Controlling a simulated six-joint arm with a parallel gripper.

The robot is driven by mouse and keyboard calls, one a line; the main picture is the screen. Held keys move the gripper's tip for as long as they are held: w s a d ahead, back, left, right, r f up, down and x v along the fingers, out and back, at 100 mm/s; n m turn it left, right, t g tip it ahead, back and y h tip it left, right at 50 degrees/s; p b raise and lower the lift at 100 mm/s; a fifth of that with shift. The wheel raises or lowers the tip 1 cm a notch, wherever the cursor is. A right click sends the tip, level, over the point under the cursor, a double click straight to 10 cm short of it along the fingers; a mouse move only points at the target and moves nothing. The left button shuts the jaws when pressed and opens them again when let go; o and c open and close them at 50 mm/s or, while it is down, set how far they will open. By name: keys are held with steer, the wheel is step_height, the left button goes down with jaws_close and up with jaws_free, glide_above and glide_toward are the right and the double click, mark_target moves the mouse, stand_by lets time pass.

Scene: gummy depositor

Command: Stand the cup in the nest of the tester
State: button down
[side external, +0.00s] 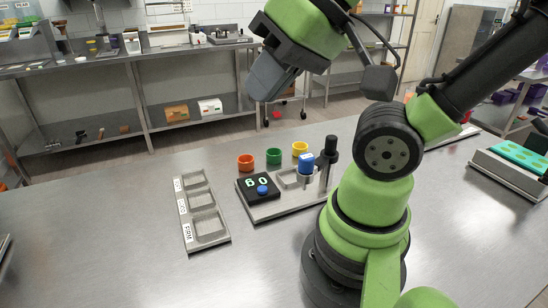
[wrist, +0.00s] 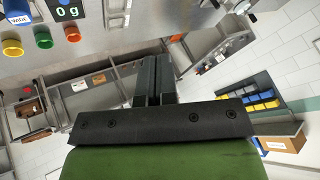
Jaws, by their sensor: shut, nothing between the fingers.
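The tester (side external: 265,212) is a metal plate on the table with a black display reading 0 g, a blue button, a shallow square recess and a dark upright post. A small item with a blue, white-lettered label (side external: 306,163) stands by the post; I cannot tell whether it is the cup or whether it sits in a nest. Orange (side external: 245,162), green (side external: 274,156) and yellow (side external: 299,148) round cups stand behind the tester. My gripper (side external: 264,86) is shut and empty, high above the table and well clear of them. Its fingers show in the wrist view (wrist: 154,80).
A grey tray (side external: 222,237) with three labelled compartments lies left of the tester. A metal block with a teal top (side external: 520,158) is at the far right. The table's left and front are mostly clear. Benches with shelves (side external: 90,75) stand behind.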

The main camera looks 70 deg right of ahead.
steer(key=shift+c, duration=2)
jaws_free()
